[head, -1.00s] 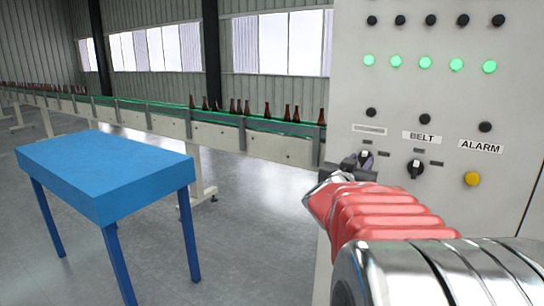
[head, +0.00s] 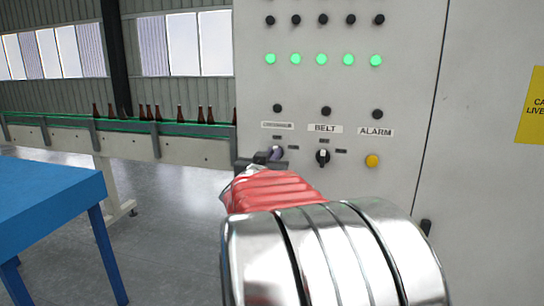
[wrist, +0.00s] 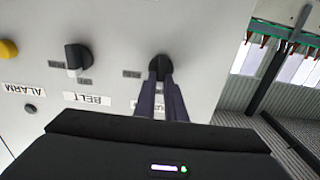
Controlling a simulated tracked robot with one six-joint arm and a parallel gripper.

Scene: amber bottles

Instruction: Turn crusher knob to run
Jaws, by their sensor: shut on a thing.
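The crusher knob (wrist: 160,63) is the dark round knob on the grey control panel (head: 300,85), under the leftmost label (head: 277,125). My gripper (head: 272,154) reaches the panel there, and its two fingers (wrist: 161,85) are shut on the knob in the wrist view.
A yellow alarm button (head: 372,161) sits right of the belt knob. Several green lamps (head: 321,59) are lit above. A blue table (head: 45,205) stands at left. A conveyor (head: 125,137) with brown bottles (head: 180,113) runs behind. The floor between is open.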

